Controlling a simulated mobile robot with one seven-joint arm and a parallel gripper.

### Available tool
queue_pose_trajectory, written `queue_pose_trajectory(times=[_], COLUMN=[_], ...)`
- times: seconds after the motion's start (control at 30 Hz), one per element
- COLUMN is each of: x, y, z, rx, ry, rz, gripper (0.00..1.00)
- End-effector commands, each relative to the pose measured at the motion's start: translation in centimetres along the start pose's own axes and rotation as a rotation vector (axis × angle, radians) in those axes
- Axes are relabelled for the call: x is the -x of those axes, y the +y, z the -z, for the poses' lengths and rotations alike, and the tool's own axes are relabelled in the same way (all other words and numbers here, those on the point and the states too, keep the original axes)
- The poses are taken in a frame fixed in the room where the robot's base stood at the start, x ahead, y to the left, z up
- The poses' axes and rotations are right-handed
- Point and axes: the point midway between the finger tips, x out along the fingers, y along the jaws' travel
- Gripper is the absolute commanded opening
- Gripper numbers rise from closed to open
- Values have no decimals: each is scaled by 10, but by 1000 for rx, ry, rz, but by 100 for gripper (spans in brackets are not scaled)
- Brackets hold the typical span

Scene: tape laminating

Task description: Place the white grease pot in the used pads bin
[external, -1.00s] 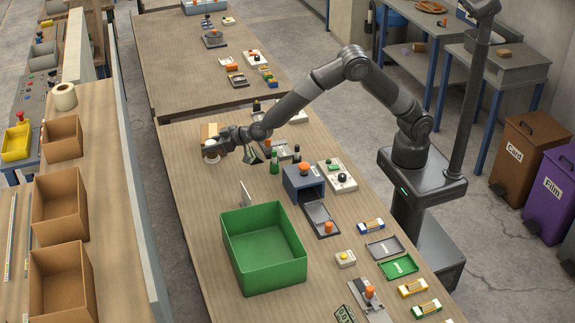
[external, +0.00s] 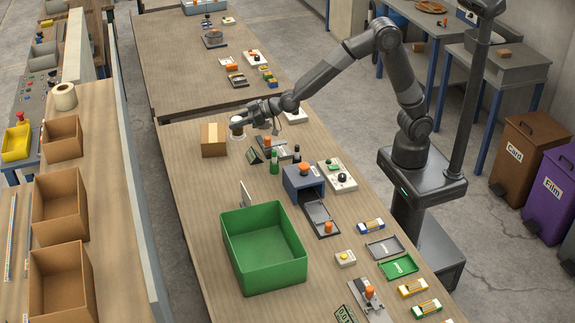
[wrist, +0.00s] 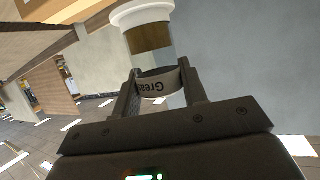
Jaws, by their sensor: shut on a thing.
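My gripper (external: 246,121) is shut on the white grease pot (external: 237,128) and holds it above the far part of the table. In the wrist view, the pot (wrist: 160,80) sits between the two fingers (wrist: 158,90). It has a white lid, a brownish band and a grey label of which "Grea" can be read. A large open green bin (external: 264,278) stands on the table, nearer the camera than my gripper. It looks empty, and no label naming it as the used pads bin can be read.
A small cardboard box (external: 213,140) stands left of my gripper. A blue box (external: 303,188), small bottles and several tools lie along the table's right side. Bins marked Card (external: 525,160) and Film (external: 551,197) stand on the floor. The table's left strip is clear.

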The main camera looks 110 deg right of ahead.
Motion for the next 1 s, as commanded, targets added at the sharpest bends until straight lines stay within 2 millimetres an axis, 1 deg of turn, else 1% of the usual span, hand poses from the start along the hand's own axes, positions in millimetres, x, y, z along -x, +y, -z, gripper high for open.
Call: queue_pose_trajectory(times=[0.03, 0.17, 0.2, 0.3, 0.4, 0.5, 0.6, 0.7, 0.87, 0.93, 1.0], x=[18, 62, 75, 107, 133, 153, 165, 171, 172, 170, 169], y=[-11, -37, -45, -62, -75, -84, -89, -91, -93, -97, -105], z=[1, -4, -6, -13, -20, -26, -31, -34, -35, -36, -38], rx=[9, 42, 54, 83, 112, 133, 149, 156, 158, 158, 159], ry=[2, 1, 1, 1, 0, 0, -1, -2, -3, -3, -3], rz=[31, 112, 136, 192, 238, 271, 291, 301, 304, 305, 308], gripper=[14, 14, 14, 14, 14, 14, 14, 14, 14, 14, 14])
